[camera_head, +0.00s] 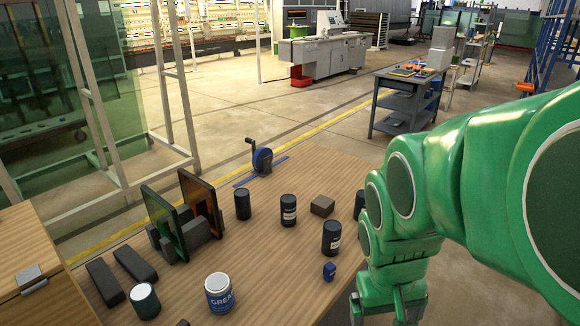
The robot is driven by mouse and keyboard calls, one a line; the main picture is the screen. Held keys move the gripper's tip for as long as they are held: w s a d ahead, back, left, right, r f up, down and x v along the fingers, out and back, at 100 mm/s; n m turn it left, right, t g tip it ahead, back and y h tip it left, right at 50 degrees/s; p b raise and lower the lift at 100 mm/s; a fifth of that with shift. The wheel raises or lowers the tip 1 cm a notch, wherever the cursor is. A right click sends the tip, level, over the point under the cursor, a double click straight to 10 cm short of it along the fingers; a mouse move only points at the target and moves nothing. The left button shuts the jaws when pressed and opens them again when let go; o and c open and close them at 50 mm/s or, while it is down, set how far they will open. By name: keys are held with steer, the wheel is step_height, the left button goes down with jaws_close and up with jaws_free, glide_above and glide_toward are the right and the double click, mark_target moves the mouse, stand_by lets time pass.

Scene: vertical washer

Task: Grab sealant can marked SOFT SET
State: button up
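Several dark cans stand upright on the wooden table. Two have pale label print: one can (288,210) in the middle and one can (332,238) nearer the arm. The print is too small to read, so I cannot tell which is marked SOFT SET. Another dark can (243,204) shows no clear label, and one more (359,205) is partly hidden behind my green arm. My gripper (385,310) is at the bottom edge, right of the cans and apart from them. Its fingertips are cut off by the frame, so its opening is unclear.
On the wooden table (275,262) stand a white-and-blue can (219,292) reading "GREA", a white-lidded can (145,300), a small blue item (329,271), a brown block (322,206), upright glass panels (163,222), dark bars (105,282) and a blue reel (262,161).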

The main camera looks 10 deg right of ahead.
steer(key=w+d+f+n+t+h, duration=0.15)
steer(key=w+d, duration=0.25)
steer(key=w, duration=0.5)
steer(key=w+d+f+t, duration=0.25)
steer(key=w+d, duration=0.25)
steer(key=w, duration=0.4)
steer(key=w+d+f+n+t, duration=0.1)
steer(key=w+d+t, duration=0.25)
steer(key=w, duration=0.65)
steer(key=n+t+y, duration=0.4)
steer(key=n+y, duration=0.1)
steer(key=y, duration=0.5)
glide_toward(328, 226)
steer(key=shift+g+h, duration=0.25)
steer(key=w, duration=0.1)
steer(key=w+f, duration=0.2)
steer(key=shift+w+d, duration=0.2)
steer(key=shift+w, duration=0.1)
steer(key=shift+s+a+f+y, duration=0.1)
steer(key=shift+s+a+y, duration=0.05)
steer(key=shift+a+y, duration=0.35)
steer(key=shift+a+f, duration=0.1)
steer(key=shift+a, duration=0.1)
steer(key=shift+x, duration=1.05)
steer(key=shift+w+d+x, duration=0.1)
steer(key=shift+x, duration=1.25)
steer(key=shift+w+d+x, duration=0.1)
steer(key=shift+x, duration=1.25)
steer(key=c, duration=1.4)
steer(key=shift+r, duration=0.2)
